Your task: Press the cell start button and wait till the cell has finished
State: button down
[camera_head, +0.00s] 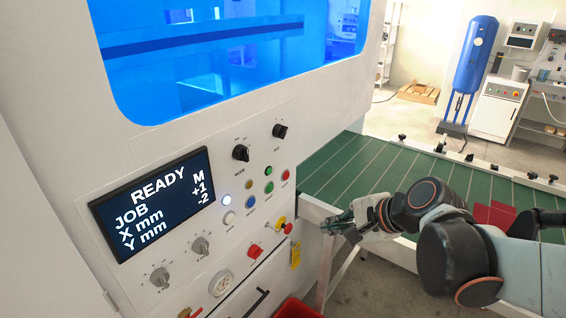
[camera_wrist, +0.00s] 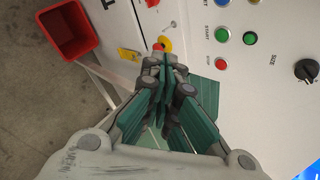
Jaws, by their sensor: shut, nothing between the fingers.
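The cell's white front panel carries a dark display (camera_head: 152,203) reading READY, JOB M, X mm +1, Y mm -2. The green start button (camera_head: 269,187) sits on this panel, with the red stop button (camera_head: 285,175) beside it. In the wrist view the start button (camera_wrist: 222,34) has the label START and the stop button (camera_wrist: 221,64) has STOP. My gripper (camera_head: 325,228) is shut and empty, right of the panel's lower right corner in the head view. In the wrist view its fingertips (camera_wrist: 163,66) appear left of and below the start button, apart from it.
A red and yellow knob (camera_head: 288,228) and a hanging yellow tag (camera_head: 295,255) are close to my gripper. Other buttons, including a blue one (camera_head: 250,202), surround the start button. A green conveyor (camera_head: 345,170) lies behind my arm. A red bin (camera_wrist: 68,32) stands low by the panel.

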jog(key=w+a+f+m+t+y, duration=0.1)
jog(key=w+f+m+t+y, duration=0.1)
jog(key=w+m+y, duration=0.3)
jog(key=w+m, duration=0.4)
jog(key=m, duration=0.3)
jog(key=shift+a+f+y, duration=0.15)
jog(key=shift+f+y, duration=0.1)
jog(key=shift+y, duration=0.05)
jog(key=b, duration=0.3)
send_near(270, 188)
jog(key=shift+w+a+f, duration=1.9)
jog(key=shift+a+f, duration=0.15)
jog(key=shift+a, duration=0.15)
jog(key=shift+w+a, duration=0.1)
